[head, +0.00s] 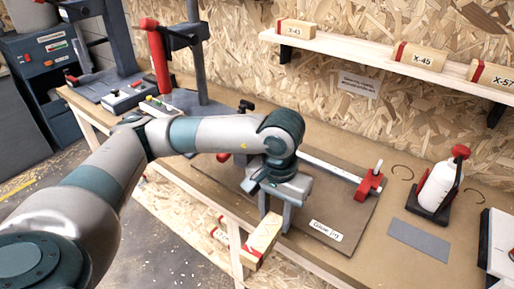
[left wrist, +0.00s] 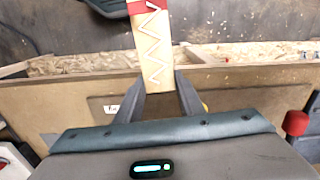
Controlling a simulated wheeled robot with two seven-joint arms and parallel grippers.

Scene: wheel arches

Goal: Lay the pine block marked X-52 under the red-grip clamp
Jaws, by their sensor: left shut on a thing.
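My left gripper (head: 275,214) is shut on a pine block (head: 262,240) with a red band, held in front of the bench's front edge. In the left wrist view the block (left wrist: 152,45) sits between both fingers and shows a white zigzag line and a red end. No number can be read on it, so I cannot tell if it is X-52. A bar clamp with a red grip (head: 370,184) lies across the brown glue jig board (head: 338,209), beyond the gripper. My forearm hides part of the clamp. My right gripper is not in view.
Blocks X-43 (head: 296,32), X-45 (head: 420,57) and X-57 (head: 495,80) stand on the wall shelf (head: 375,65). A white bottle (head: 437,187) and a grey pad (head: 420,240) are at the right. A machine with a red lever (head: 157,58) stands at the left.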

